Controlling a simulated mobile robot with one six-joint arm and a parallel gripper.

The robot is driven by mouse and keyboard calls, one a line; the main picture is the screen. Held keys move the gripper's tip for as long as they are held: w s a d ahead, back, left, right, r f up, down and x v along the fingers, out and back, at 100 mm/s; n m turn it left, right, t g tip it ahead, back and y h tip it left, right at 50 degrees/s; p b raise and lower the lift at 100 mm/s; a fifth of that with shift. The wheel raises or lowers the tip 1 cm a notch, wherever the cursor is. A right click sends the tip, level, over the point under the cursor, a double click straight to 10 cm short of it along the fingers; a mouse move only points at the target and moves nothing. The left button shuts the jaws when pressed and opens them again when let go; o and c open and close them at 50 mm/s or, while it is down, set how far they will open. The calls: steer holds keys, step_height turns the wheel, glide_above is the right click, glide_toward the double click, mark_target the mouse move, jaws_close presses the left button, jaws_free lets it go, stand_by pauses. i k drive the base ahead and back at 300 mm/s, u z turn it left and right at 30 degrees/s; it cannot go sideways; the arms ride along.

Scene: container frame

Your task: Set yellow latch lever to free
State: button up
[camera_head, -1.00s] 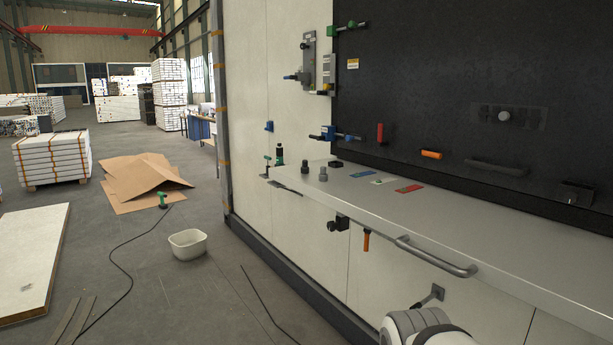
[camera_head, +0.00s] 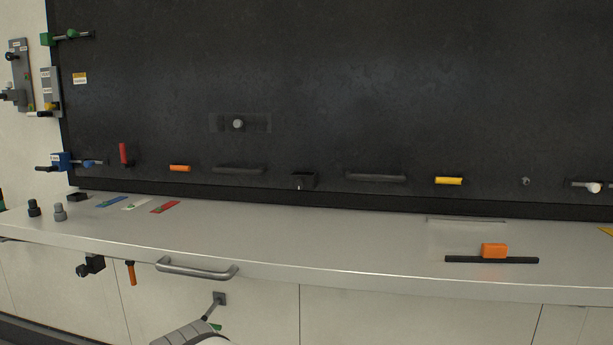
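A short yellow lever (camera_head: 449,181) lies level on the lower part of the black panel, right of the middle. It looks like a latch lever, but no free or locked marking is readable beside it. A small yellow part (camera_head: 50,106) also shows on the grey fixture at the far left. I cannot tell for certain which of these is the latch lever.
The grey worktop (camera_head: 330,230) runs below the black panel (camera_head: 330,80). An orange block on a black bar (camera_head: 494,251) sits at its front right. A grey handle (camera_head: 197,270) juts from its front edge. An orange lever (camera_head: 180,168) and a red lever (camera_head: 124,153) are on the panel.

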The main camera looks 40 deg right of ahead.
mark_target(460, 179)
steer(key=z, duration=2.2)
steer(key=k, duration=0.55)
steer(key=u, duration=0.2)
steer(key=i, duration=1.2)
steer(key=z, duration=0.45)
